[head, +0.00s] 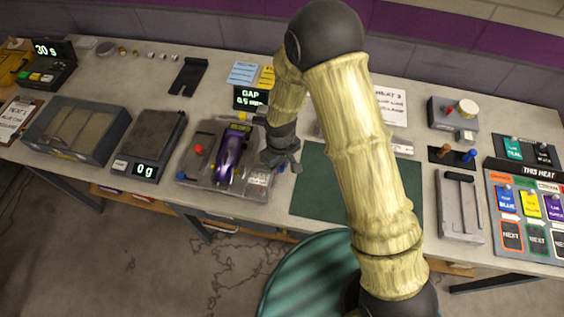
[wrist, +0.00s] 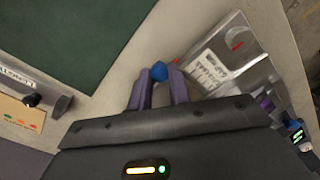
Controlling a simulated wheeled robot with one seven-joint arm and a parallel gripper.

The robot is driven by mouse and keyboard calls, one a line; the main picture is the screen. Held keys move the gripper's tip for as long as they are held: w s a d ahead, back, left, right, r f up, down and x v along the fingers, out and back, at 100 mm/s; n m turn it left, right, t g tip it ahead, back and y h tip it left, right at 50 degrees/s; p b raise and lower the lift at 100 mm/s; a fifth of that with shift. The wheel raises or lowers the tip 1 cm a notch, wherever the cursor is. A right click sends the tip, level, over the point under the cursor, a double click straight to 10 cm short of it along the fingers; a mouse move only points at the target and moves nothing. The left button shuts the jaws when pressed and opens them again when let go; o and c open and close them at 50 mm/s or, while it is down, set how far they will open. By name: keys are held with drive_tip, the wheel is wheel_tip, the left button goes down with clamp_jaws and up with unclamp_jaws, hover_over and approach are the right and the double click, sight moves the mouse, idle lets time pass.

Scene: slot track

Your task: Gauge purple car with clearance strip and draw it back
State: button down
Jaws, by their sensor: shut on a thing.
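The purple car (head: 229,157) sits on a grey fixture (head: 200,172) left of centre in the head view. Beside it on the fixture is a red knob (head: 199,149). A display reading GAP 0.5 mm (head: 250,98) stands behind the fixture. My gripper (head: 285,163) is just right of the car, low by the fixture's right side. In the wrist view my gripper (wrist: 158,88) is shut on a small blue piece (wrist: 158,71) between its fingertips. I cannot tell whether this is the clearance strip's handle. The fixture's labelled end (wrist: 212,66) shows to its right.
A scale (head: 150,147) reading 0 g and a grey tray (head: 75,130) stand to the left. A dark green mat (head: 315,185) lies bare to the right of the fixture. Farther right are a grey slotted block (head: 460,208) and a heat board (head: 527,210).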

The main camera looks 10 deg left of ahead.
sight(282, 167)
drive_tip(key=shift+d, duration=0.25)
drive_tip(key=c, duration=1.3)
unclamp_jaws()
drive_tip(key=shift+d, duration=0.1)
drive_tip(key=shift+a, duration=0.2)
wheel_tip(282, 167, up, 17)
drive_tip(key=b, duration=0.2)
drive_tip(key=shift+r, duration=0.2)
